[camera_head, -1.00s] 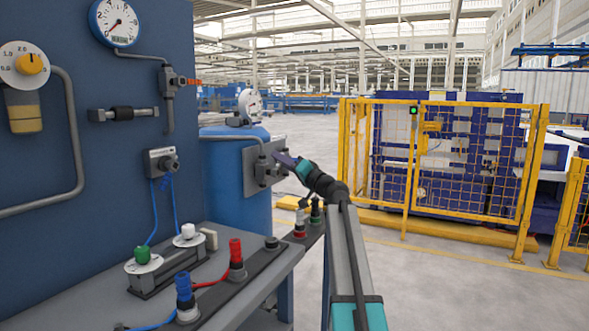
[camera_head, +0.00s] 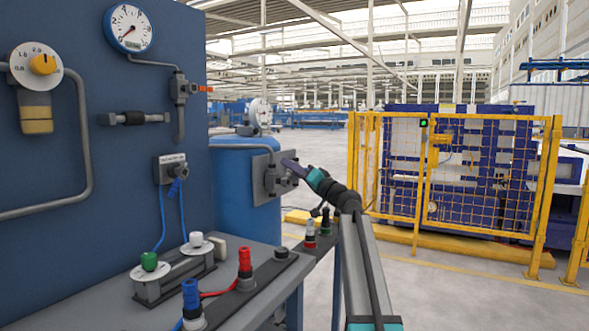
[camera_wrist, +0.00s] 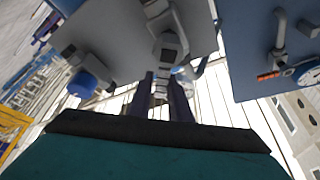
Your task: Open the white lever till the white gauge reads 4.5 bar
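A white gauge (camera_head: 258,113) stands on top of the blue tank; its reading is too small to tell. A grey plate (camera_head: 259,180) with a valve (camera_head: 275,178) is fixed to the tank's side. My gripper (camera_head: 293,166) is right at this valve. In the wrist view, the valve (camera_wrist: 170,45) on the plate (camera_wrist: 198,28) lies just ahead of my two dark fingers (camera_wrist: 161,100). The fingers are apart, with a small pale part between them. I cannot tell if it is the white lever or if they grip it.
The blue panel at left bears a blue-rimmed gauge (camera_head: 130,27), a valve with an orange lever (camera_head: 205,89) and a yellow dial knob (camera_head: 43,64). A bench (camera_head: 228,297) with coloured connectors stands below. A yellow fence (camera_head: 470,190) is at right; open floor lies before it.

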